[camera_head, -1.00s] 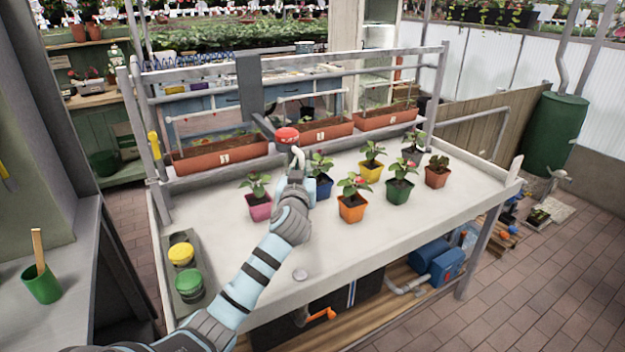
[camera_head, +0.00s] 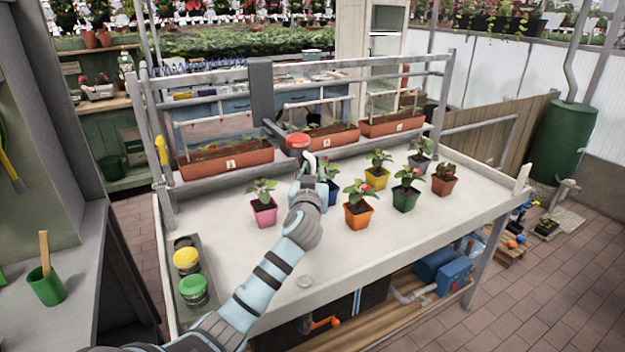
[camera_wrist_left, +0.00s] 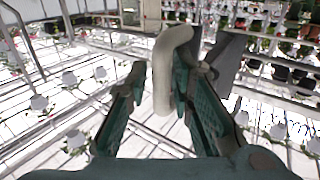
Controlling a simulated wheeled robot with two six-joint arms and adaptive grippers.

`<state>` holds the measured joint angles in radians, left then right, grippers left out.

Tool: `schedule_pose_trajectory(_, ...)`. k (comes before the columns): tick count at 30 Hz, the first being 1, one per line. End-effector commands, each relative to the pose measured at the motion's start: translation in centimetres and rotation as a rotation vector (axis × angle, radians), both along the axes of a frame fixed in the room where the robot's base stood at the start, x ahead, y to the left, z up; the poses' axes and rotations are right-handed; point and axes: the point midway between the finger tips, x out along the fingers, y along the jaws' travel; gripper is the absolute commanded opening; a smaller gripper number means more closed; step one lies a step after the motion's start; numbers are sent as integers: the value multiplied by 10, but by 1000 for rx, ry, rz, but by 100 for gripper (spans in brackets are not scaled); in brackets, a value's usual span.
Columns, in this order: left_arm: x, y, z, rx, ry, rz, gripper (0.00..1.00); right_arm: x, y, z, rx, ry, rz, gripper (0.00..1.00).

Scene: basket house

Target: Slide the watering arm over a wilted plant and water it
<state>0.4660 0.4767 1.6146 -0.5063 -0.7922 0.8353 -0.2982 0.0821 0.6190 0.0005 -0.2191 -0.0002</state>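The watering arm has a grey upright (camera_head: 262,90) on the rail behind the white table (camera_head: 240,275). It reaches forward to a red knob (camera_head: 298,140) with a pale curved handle below it. In the left wrist view this handle (camera_wrist_left: 165,75) stands between the fingers of my left gripper (camera_wrist_left: 168,95). The fingers are apart, with a gap beside the handle. In the head view my left gripper (camera_head: 308,185) is over the table, partly covering a blue pot (camera_head: 333,192). Other potted plants stand in pink (camera_head: 264,212), orange (camera_head: 358,213), yellow, green, dark and red-brown (camera_head: 443,185) pots; the red-brown pot's plant looks low and dark. My right gripper is out of view.
Long brown planters (camera_head: 225,160) stand behind the table under the rails. A tray (camera_head: 192,262) with a yellow and a green round item is at the table's left end. A green cup (camera_head: 46,287) is on the left bench. The table's front right is clear.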

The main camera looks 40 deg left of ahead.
Motion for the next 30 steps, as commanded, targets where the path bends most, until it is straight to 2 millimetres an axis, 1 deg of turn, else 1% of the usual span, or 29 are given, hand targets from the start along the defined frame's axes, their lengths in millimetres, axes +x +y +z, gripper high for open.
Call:
schedule_pose_trajectory(2, -10, -7, 0, 1, 0, -2, 21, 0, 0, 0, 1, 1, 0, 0)
schedule_pose_trajectory(5, -30, -22, -1, 0, 0, -4, 21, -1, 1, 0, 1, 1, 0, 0)
schedule_pose_trajectory(10, -69, -50, -1, -1, -1, -3, 21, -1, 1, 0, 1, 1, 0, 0)
schedule_pose_trajectory(12, -81, -58, -1, -2, 0, -4, 21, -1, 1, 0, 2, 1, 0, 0)
schedule_pose_trajectory(15, -91, -65, 0, 0, 0, -2, 21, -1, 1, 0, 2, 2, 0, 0)
schedule_pose_trajectory(18, -95, -67, 0, 0, 0, -1, 21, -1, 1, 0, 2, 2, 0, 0)
schedule_pose_trajectory(30, -94, -67, 0, 0, 0, -1, 21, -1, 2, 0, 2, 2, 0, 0)
